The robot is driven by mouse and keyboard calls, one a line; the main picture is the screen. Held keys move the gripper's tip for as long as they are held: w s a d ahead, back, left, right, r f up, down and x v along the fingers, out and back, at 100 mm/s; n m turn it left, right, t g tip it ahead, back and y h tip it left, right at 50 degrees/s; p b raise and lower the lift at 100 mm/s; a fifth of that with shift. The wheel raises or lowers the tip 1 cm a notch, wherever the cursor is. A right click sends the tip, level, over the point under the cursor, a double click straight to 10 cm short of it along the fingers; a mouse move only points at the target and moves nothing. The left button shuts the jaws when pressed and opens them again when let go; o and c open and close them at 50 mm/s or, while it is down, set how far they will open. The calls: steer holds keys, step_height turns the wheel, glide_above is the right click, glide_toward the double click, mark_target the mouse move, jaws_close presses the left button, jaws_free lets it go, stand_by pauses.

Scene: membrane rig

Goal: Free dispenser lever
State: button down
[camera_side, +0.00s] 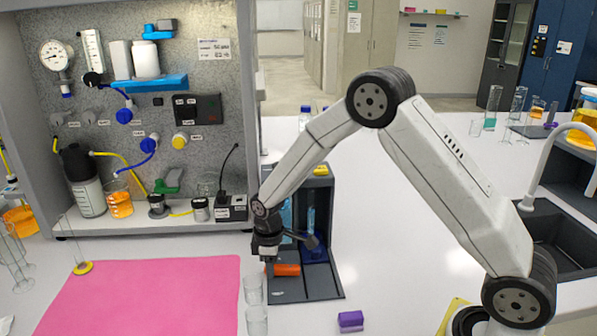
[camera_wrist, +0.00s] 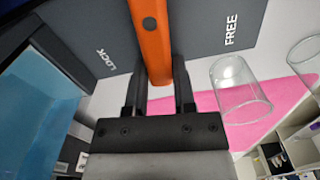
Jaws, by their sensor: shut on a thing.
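The orange dispenser lever (camera_wrist: 152,40) runs up the middle of the wrist view, between the printed words LOCK on the left and FREE on the right. My gripper (camera_wrist: 160,92) is shut on the lever, one dark finger on each side of it. In the side view the lever (camera_side: 287,269) lies low at the front of the dark dispenser (camera_side: 320,285), with my gripper (camera_side: 267,258) at its left end. The fingertips are hard to make out there. A blue transparent tank (camera_wrist: 40,110) shows at the left of the wrist view.
Clear glasses (camera_side: 254,290) stand close to the left of the dispenser; one glass (camera_wrist: 240,88) shows beneath FREE. A pink mat (camera_side: 150,295) lies left. A purple block (camera_side: 350,320) lies in front. The rig panel (camera_side: 215,75) with gauges and bottles stands behind left.

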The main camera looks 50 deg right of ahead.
mark_target(275, 283)
steer(key=n, duration=0.2)
steer(key=s+a+n, duration=0.1)
steer(key=shift+s+n, duration=0.15)
steer(key=shift+n, duration=0.25)
steer(key=shift+s+a+n, duration=0.15)
steer(key=shift+s+n, duration=0.2)
steer(key=shift+n, duration=0.6)
steer(key=shift+s+a+n, duration=0.15)
steer(key=shift+s+n, duration=0.2)
steer(key=shift+n, duration=0.6)
steer(key=shift+c, duration=2.2)
jaws_free()
steer(key=shift+r, duration=0.1)
step_height(275, 283, up, 8)
steer(key=shift+f, duration=0.2)
